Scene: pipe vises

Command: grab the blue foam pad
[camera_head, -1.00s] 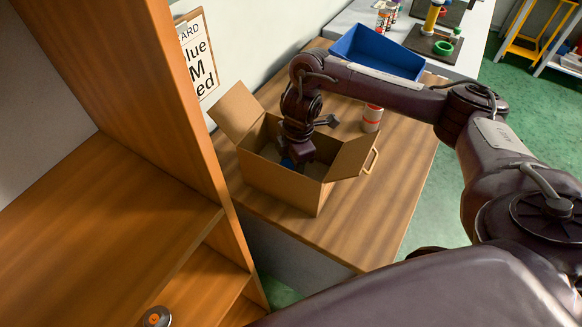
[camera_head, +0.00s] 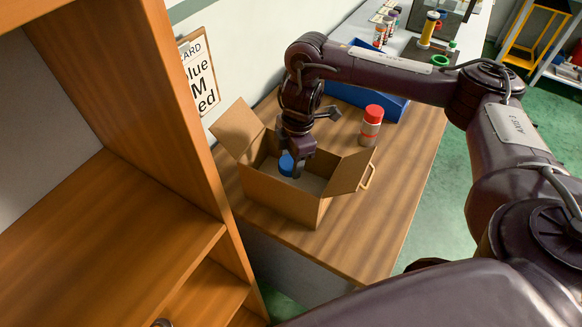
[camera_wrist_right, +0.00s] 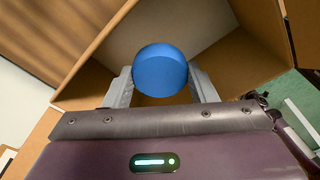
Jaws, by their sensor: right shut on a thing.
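The blue foam pad (camera_head: 286,164) is a small round blue piece inside the open cardboard box (camera_head: 282,199). My right gripper (camera_head: 292,170) reaches down into the box and is shut on the pad. In the right wrist view the pad (camera_wrist_right: 160,70) sits between the two grey fingers, with the box's inner walls behind it. In the head view the gripper partly covers the pad, and whether the pad touches the box floor cannot be told. My left gripper is not in view.
A bottle with a red cap (camera_head: 371,127) stands right of the box. A blue bin (camera_head: 391,106) is behind it, partly hidden by my arm. A wooden shelf (camera_head: 110,215) rises close on the left. The wooden tabletop (camera_head: 385,215) is clear at front right.

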